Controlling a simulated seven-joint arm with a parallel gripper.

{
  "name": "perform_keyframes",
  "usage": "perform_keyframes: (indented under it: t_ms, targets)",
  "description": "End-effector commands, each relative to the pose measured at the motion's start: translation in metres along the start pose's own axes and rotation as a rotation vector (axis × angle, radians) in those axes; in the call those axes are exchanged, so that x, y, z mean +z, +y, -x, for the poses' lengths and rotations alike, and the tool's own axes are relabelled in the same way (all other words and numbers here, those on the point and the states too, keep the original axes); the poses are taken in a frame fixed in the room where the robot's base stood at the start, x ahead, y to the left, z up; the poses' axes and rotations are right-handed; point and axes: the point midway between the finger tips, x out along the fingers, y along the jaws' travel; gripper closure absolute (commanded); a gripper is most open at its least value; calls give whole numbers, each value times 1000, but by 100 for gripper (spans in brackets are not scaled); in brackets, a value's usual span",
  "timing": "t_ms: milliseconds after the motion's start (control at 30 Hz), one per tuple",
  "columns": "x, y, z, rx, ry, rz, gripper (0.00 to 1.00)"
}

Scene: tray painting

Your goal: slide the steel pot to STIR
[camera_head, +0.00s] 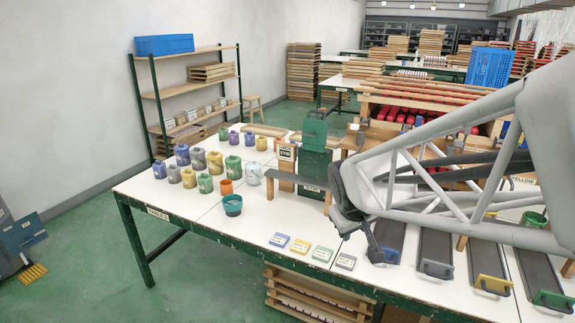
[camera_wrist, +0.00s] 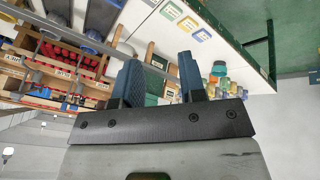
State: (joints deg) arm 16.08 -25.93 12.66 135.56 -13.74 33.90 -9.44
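I cannot make out a steel pot or a readable STIR mark in either view; my arm hides part of the table's right side in the head view. An open teal pot (camera_head: 232,206) stands near the table's middle front, and it also shows in the wrist view (camera_wrist: 219,69). Small cards in blue (camera_head: 279,240), yellow (camera_head: 301,246), green (camera_head: 322,254) and grey (camera_head: 345,262) lie along the front edge; their print is too small to read. My gripper (camera_wrist: 158,68) has its two blue fingers apart with nothing held between them, above the table.
Several coloured jars (camera_head: 205,160) stand on the table's left. A green machine (camera_head: 314,165) and wooden blocks stand at mid-table beside a dark plank (camera_head: 297,178). Dark trays with coloured handles (camera_head: 434,255) line the right front. White table (camera_head: 210,240) is bare at the front left.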

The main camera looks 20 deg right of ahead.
Motion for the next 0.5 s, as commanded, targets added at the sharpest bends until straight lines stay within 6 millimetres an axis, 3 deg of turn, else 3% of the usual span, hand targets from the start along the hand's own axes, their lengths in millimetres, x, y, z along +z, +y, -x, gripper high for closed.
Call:
perform_keyframes:
  t_ms: [267, 500]
  targets:
    - [-22, 74, -56, 94, 35, 71, 62]
    - [-27, 138, -104, 162, 62, 145, 62]
